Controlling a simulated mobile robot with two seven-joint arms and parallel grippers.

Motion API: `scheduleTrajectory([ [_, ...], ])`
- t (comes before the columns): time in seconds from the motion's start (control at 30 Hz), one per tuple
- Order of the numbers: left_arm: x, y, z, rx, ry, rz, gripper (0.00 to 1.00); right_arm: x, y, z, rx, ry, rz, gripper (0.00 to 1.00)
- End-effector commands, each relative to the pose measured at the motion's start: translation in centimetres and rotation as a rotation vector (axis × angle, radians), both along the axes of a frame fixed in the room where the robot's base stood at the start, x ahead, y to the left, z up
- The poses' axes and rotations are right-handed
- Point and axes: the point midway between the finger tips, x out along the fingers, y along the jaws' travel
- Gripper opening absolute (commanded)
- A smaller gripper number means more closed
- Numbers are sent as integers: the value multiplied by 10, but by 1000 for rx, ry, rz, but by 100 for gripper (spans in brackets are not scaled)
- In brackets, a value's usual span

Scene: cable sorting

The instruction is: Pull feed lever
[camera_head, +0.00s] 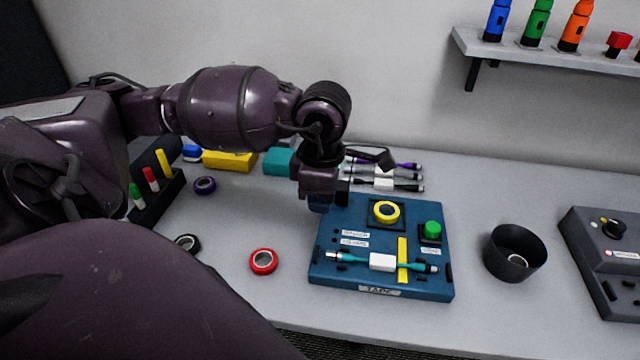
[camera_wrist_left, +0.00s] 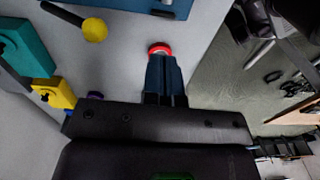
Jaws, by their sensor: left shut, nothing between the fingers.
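The blue tape station (camera_head: 330,275) lies on the table with a yellow tape roll, a green button and a teal cable with a white label on it. In the left wrist view, a black lever with a yellow ball knob (camera_wrist_left: 94,29) is near the station's edge (camera_wrist_left: 165,8); I take it for the feed lever. In the head view my arm seems to hide it. My left gripper (camera_head: 318,205) is at the station's back left corner, pointing down. Its blue fingers (camera_wrist_left: 166,80) are shut and empty, apart from the knob. My right gripper is not in view.
A red tape roll (camera_head: 263,261) lies left of the station. A yellow block (camera_head: 230,161) and a teal block (camera_head: 278,161) stand behind. Several cables (camera_head: 395,177) lie behind the station. A black cup (camera_head: 514,253) and a grey control box (camera_head: 590,255) are to the right.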

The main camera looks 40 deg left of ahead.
Motion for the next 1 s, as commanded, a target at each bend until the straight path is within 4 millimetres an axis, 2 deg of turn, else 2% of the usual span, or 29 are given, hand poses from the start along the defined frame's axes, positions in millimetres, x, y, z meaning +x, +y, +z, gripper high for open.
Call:
scheduleTrajectory([
  [0.1,-6,-4,18,1,-4,-2,0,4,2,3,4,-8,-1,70],
  [0.3,-12,-9,31,1,-2,-1,0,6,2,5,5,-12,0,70],
  [0.67,-13,-9,33,1,-2,0,0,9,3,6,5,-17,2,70],
  [1.0,-13,-9,33,1,-2,0,0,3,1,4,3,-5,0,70],
])
